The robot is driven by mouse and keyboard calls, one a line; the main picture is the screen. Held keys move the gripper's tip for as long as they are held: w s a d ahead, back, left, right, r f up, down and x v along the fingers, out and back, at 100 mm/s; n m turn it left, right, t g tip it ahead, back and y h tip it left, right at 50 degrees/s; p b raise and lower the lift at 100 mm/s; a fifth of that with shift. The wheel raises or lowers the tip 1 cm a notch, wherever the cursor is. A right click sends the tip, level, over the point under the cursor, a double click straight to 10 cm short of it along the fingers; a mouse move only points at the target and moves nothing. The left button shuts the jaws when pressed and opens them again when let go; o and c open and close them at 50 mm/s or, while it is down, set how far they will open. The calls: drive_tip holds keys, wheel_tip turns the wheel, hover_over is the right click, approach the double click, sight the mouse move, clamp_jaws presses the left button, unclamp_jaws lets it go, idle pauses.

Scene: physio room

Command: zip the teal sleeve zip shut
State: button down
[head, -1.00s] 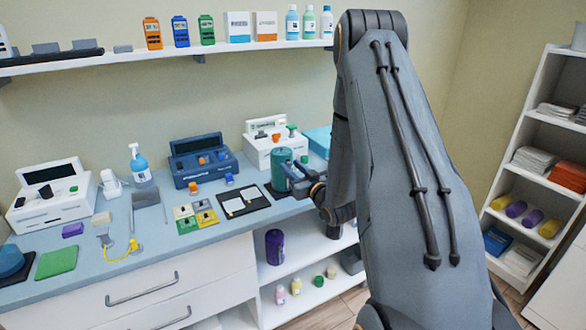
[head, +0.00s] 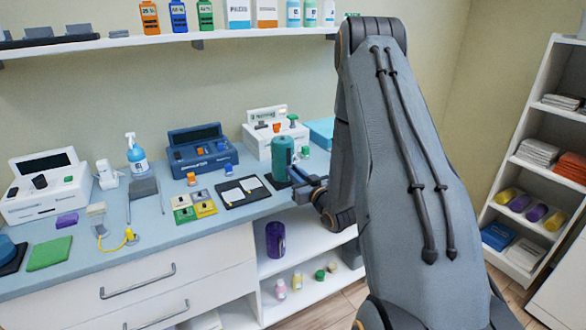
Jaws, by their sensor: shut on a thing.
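The teal sleeve (head: 283,155) is an upright cylinder on a dark base on the blue-grey counter, just left of my arm. My gripper (head: 298,180) is at the sleeve's lower right side, near its base. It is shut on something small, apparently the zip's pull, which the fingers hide. The zip line itself is too small and too turned away to make out, so I cannot tell how far its two edges are joined.
A white device (head: 259,139) and a blue device (head: 203,158) stand behind. A purple jar (head: 276,240) stands on the open shelf below.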

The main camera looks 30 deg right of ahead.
wheel_tip(320, 180, down, 3)
drive_tip(key=shift+b, duration=0.65)
drive_tip(key=shift+f, duration=0.15)
drive_tip(key=c, duration=1.8)
unclamp_jaws()
drive_tip(key=shift+o, duration=0.2)
drive_tip(key=s+b, duration=0.2)
drive_tip(key=s, duration=0.6)
drive_tip(key=shift+w, duration=0.15)
